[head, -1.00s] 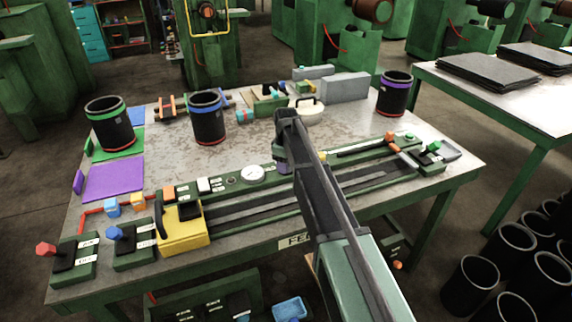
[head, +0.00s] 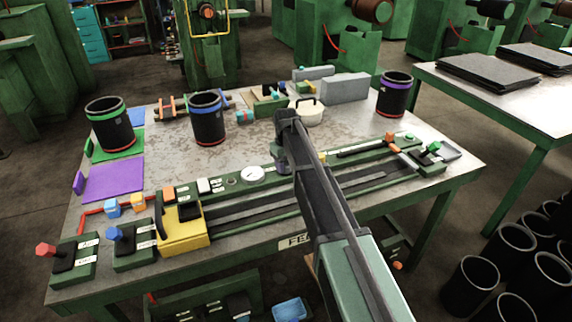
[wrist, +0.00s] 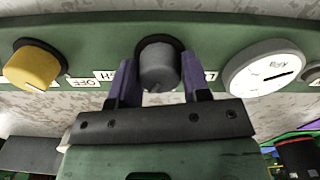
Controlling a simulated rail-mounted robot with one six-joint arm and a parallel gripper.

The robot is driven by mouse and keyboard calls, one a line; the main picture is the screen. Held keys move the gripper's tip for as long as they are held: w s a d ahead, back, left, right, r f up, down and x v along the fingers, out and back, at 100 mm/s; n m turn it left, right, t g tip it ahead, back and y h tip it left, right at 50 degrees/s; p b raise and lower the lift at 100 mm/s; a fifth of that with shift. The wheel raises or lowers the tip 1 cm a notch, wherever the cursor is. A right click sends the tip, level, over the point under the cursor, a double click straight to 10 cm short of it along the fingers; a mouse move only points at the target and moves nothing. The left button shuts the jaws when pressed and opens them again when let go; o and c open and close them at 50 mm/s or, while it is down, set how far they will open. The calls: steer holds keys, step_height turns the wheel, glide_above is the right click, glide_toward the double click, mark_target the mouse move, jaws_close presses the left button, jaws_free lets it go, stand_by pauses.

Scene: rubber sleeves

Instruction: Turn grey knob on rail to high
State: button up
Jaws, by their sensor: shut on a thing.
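The grey knob (wrist: 159,66) is on the green rail (wrist: 205,40), in the middle of the wrist view. My gripper (wrist: 160,85) has one purple finger on each side of it and is shut on it. A small pale mark at the knob's lower edge points down and slightly left in this view. Upside-down labels flank the knob, partly covered by the fingers: one at left reads like "HIGH", and the right one shows only an "L". In the head view my arm hides the knob, and the gripper (head: 281,166) shows only as a purple bit.
A yellow knob (wrist: 35,65) with an "OFF" label is on one side of the grey knob, and a white dial gauge (wrist: 264,68) is close on the other. A yellow block (head: 183,229) sits at the left end of the slotted track in front of the rail.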

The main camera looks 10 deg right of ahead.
mark_target(286, 163)
steer(key=m, duration=0.4)
stand_by(0.5)
steer(key=o, duration=0.9)
steer(key=shift+r, duration=0.1)
step_height(286, 163, up, 11)
steer(key=p, duration=1.1)
steer(key=shift+f, duration=0.2)
